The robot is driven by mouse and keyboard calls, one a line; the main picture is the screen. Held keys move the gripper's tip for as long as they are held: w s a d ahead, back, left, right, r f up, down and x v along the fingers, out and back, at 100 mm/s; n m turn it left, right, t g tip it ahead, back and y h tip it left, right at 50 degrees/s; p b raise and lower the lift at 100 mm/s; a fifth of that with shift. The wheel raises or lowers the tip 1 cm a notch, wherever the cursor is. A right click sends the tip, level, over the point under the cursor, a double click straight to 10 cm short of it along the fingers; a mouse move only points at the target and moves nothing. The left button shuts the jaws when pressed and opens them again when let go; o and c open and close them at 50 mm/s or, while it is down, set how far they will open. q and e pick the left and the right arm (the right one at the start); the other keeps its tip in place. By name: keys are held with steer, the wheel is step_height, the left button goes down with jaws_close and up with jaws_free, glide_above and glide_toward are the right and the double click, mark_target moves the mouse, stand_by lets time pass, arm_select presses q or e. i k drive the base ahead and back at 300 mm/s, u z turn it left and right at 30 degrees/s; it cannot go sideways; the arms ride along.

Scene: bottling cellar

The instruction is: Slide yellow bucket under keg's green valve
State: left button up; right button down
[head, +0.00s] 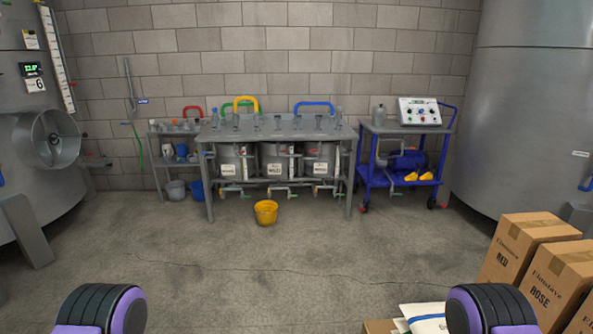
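The yellow bucket (265,214) stands upright on the concrete floor, in front of the middle of a grey metal bench. Three grey kegs with white labels are under the bench top: a left keg (228,160), a middle keg (275,158) and a right keg (319,157). Small valves and pipes show low beneath them, above the floor. Neither of my grippers is in view; only purple and black parts of my arms show.
A blue cart (405,181) stands right of the bench. A grey bucket (176,191) and a blue bucket (197,189) are at left. Large tanks stand at both sides. Cardboard boxes (523,250) are at lower right. The floor before the bench is clear.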

mark_target(266, 210)
steer(key=z, duration=0.05)
steer(key=i, duration=2.55)
steer(key=u, duration=0.45)
steer(key=i, duration=2.25)
steer(key=u, duration=0.25)
